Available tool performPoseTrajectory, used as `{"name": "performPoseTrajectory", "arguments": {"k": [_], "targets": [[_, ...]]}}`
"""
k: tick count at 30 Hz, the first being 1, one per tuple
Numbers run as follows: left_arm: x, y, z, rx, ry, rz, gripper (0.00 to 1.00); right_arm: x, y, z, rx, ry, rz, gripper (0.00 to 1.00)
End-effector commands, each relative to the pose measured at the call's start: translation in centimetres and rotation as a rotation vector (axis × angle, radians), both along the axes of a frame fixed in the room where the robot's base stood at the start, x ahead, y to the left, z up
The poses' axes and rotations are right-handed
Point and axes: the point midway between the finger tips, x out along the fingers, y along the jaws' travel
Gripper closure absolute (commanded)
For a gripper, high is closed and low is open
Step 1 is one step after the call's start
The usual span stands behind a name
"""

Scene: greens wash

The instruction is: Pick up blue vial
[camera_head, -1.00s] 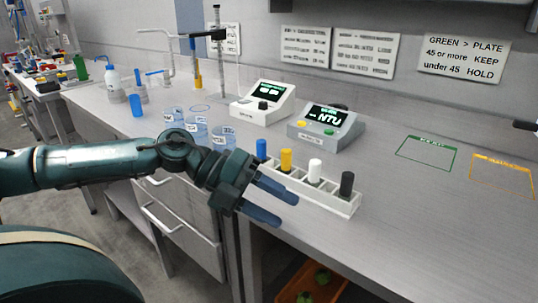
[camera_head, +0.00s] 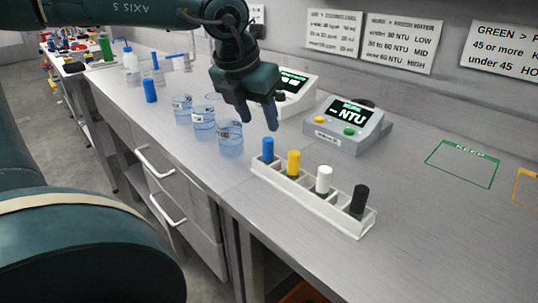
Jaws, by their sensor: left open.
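The blue vial (camera_head: 268,149) stands upright in the leftmost slot of a white rack (camera_head: 314,202) on the counter. Yellow (camera_head: 293,163), white (camera_head: 323,179) and black (camera_head: 358,200) vials stand in the same rack to its right. My left gripper (camera_head: 260,121) points down, open and empty, above and slightly left of the blue vial, apart from it as far as I can tell. Another blue-capped item (camera_head: 150,91) stands farther left on the counter. My right gripper is out of view.
Several clear beakers (camera_head: 230,138) stand left of the rack, close to my left gripper. A grey NTU meter (camera_head: 345,127) and a white meter (camera_head: 298,93) stand behind. A green outlined area (camera_head: 463,165) at the right is empty.

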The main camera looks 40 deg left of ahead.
Motion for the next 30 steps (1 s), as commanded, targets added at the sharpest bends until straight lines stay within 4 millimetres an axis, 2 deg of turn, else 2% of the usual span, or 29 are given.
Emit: {"name": "performPoseTrajectory", "arguments": {"k": [7, 15, 24, 30], "targets": [[0.8, 0.1, -1.8, -0.001, 0.003, -0.001, 0.53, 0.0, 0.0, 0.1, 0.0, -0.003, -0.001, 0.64], [2.5, 0.3, -5.1, -0.001, 0.003, -0.001, 0.53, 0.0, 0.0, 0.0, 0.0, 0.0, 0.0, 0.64], [2.8, 0.3, -5.6, -0.002, -0.001, -0.002, 0.53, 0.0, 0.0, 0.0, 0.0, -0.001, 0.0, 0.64], [2.8, 0.3, -5.6, -0.002, 0.0, -0.002, 0.68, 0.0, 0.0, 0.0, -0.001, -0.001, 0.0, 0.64]]}}
